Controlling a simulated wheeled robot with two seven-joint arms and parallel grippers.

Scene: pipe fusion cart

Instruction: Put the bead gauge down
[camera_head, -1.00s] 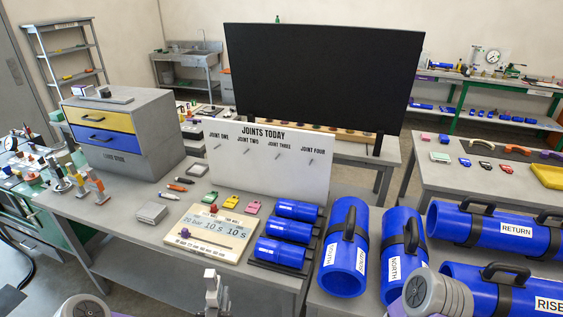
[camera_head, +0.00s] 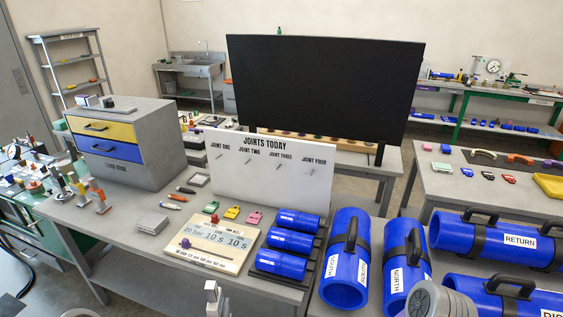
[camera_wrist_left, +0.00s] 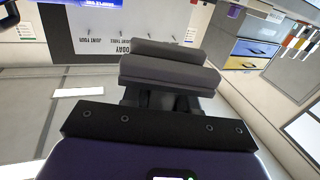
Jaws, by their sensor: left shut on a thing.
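My left gripper shows in the left wrist view (camera_wrist_left: 170,62), with its two dark grey finger pads close together. It is shut on the bead gauge, which the pads largely hide. In the head view, a light grey upright piece (camera_head: 213,300) shows at the bottom edge, in front of the table; I cannot tell whether it is gauge or gripper. It stands apart from the things on the table. My right gripper is not in view.
The grey table (camera_head: 130,222) holds a drawer cabinet (camera_head: 122,142), a timing board (camera_head: 210,243), a grey block (camera_head: 153,224), coloured clips and blue pipes (camera_head: 346,262). A white joints board (camera_head: 270,172) stands behind. Bare tabletop lies left of the grey block.

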